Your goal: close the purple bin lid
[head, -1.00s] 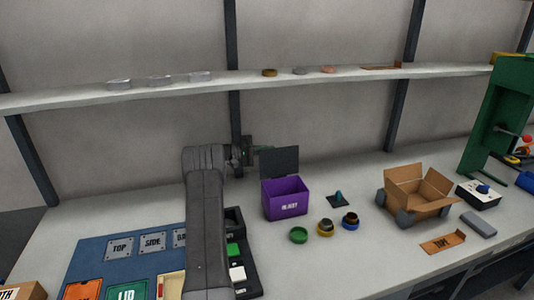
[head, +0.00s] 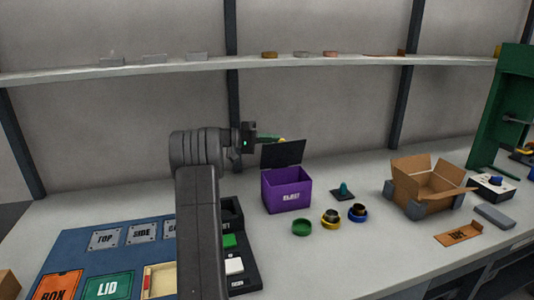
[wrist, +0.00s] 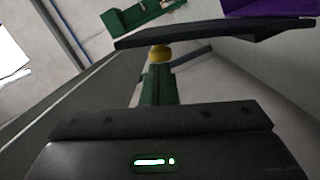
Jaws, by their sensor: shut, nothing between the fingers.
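The purple bin (head: 287,193) stands on the workbench right of my arm, its front labelled and its top open. Its dark lid (head: 283,153) stands raised at the back edge, leaning a little. My gripper (head: 282,141) is at the top edge of the lid, behind or against it; I cannot tell if it touches in the head view. In the wrist view my green gripper fingers (wrist: 159,85) are together with a yellow tip at the dark lid (wrist: 220,33). A purple strip of the bin (wrist: 268,7) shows at the top right.
Right of the bin are a green ring (head: 302,227), a teal cone piece (head: 344,190) and an open cardboard box (head: 427,185). A blue mat with labelled plates (head: 105,239) lies at left. A shelf (head: 200,69) runs above the bench.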

